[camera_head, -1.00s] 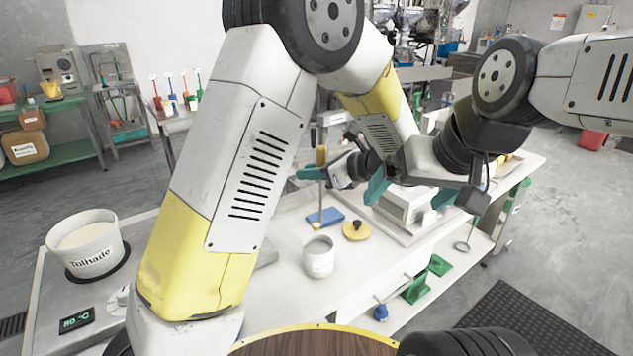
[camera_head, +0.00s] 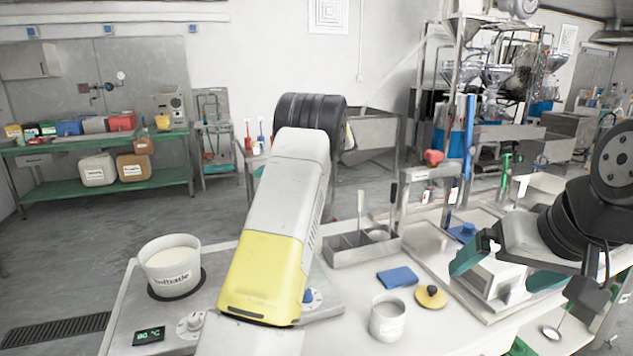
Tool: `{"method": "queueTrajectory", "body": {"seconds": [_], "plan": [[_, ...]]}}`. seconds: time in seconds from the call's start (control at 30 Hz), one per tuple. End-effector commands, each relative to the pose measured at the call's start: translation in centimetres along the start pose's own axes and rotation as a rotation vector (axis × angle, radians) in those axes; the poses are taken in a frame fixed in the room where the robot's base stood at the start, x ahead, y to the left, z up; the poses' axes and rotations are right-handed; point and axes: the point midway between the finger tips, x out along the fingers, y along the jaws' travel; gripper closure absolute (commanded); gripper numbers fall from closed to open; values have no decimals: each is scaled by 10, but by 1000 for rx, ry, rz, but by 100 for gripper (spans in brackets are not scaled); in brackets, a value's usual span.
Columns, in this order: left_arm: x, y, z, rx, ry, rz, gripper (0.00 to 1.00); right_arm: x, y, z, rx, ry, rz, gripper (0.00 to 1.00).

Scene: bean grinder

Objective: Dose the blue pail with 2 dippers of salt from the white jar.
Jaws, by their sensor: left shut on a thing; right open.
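A small white jar (camera_head: 388,320) with a printed label stands open on the white bench; its contents are hard to make out. A round yellow lid (camera_head: 431,297) with a dark knob lies beside it. My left arm rises through the middle of the view, but its gripper and whatever it holds do not show. My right gripper (camera_head: 506,266) is at the right, its teal fingers apart and empty, in front of a pale boxy device (camera_head: 496,284). I cannot identify a blue pail; a small blue object (camera_head: 463,232) sits further back.
A white tub (camera_head: 172,272) with white contents stands on a heating plate reading 80 °C at left. A divided steel tray (camera_head: 360,248) with upright handles stands behind the jar. A flat blue pad (camera_head: 397,277) lies near the lid. Green shelving (camera_head: 100,185) stands far left.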

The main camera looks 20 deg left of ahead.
Motion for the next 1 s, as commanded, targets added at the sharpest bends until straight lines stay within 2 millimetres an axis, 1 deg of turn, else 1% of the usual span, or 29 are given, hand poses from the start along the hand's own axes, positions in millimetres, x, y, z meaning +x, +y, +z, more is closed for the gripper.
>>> {"method": "queueTrajectory", "body": {"seconds": [0.03, 0.17, 0.57, 0.73, 1.0], "plan": [[8, 0, 5, -6, -2, 13, 100, 0, 0, 0, 0, 0, 0, 0], [18, 0, 12, -12, -4, 29, 100, 0, 0, 0, 0, 0, 0, 0], [18, 0, 12, -14, -5, 27, 100, 0, 0, 0, 0, 0, 0, 0], [14, 9, 10, -65, -30, 6, 100, 0, 0, 0, 0, 0, 0, 0], [5, 33, 4, -218, -95, -61, 100, 0, 0, 0, 0, 0, 0, 0]]}}
